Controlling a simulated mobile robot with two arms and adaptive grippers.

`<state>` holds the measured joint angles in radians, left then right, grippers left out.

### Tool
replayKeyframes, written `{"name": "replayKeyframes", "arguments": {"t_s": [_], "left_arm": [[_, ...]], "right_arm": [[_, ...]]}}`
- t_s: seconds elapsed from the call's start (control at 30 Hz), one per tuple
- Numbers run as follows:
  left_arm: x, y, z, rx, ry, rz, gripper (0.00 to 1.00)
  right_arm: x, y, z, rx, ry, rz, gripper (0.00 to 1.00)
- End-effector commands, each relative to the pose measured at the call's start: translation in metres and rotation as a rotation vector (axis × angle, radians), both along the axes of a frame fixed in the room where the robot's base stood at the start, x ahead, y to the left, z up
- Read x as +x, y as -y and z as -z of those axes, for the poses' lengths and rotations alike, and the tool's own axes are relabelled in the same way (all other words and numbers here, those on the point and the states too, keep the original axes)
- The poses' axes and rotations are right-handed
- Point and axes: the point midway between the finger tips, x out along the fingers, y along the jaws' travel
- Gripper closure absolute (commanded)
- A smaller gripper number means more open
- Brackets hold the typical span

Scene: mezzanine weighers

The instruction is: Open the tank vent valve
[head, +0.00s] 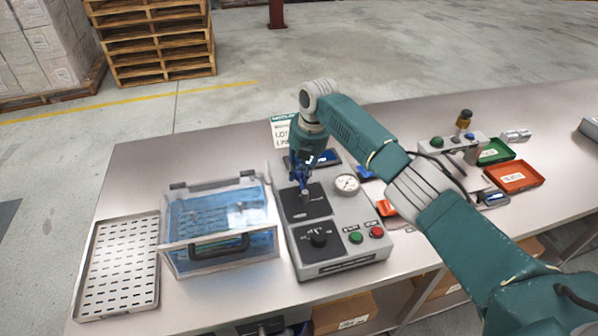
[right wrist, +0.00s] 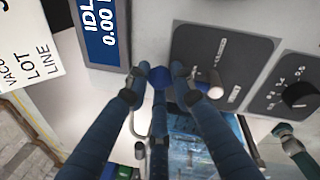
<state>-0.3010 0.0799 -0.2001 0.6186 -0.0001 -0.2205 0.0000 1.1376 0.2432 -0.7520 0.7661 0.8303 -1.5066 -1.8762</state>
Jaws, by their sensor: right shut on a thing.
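The tank vent valve shows as a short lever with a pale round end (head: 305,197) on a black plate (head: 292,210) on the grey control unit (head: 284,235). In the right wrist view its pale end (right wrist: 215,86) stands beside my fingers, and the plate's lettering (right wrist: 222,48) is too small to read surely. My right gripper (head: 302,178) is over the plate, shut on the lever; the fingers hide part of it. The clear tank (head: 220,262) with a blue tint and a black handle stands left of the unit. My left gripper is not in view.
A perforated tray (head: 122,262) lies at far left. Green (head: 496,152) and red (head: 513,176) trays lie at right.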

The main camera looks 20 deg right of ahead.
Motion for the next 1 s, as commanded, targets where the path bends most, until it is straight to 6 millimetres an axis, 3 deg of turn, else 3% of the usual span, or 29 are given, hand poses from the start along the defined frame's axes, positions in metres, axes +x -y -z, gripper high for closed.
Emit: {"name": "replayKeyframes", "arguments": {"t_s": [0.2, 0.23, 0.3, 0.67, 0.83, 1.0], "left_arm": [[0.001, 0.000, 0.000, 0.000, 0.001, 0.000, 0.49], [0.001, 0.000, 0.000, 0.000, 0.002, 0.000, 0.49], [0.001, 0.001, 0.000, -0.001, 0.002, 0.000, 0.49], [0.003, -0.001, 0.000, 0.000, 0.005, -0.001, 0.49], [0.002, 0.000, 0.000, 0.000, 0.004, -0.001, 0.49], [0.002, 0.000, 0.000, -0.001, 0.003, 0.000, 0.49]], "right_arm": [[0.003, -0.006, -0.005, 0.013, 0.012, -0.003, 1.00], [0.003, -0.006, -0.005, 0.013, 0.012, -0.003, 0.73], [0.003, -0.006, -0.005, 0.012, 0.011, -0.004, 0.59], [0.001, -0.002, -0.005, 0.005, 0.004, 0.000, 0.58], [-0.002, 0.000, -0.026, 0.004, 0.007, -0.001, 0.58], [-0.007, 0.003, -0.064, 0.004, 0.009, -0.003, 0.58]]}}
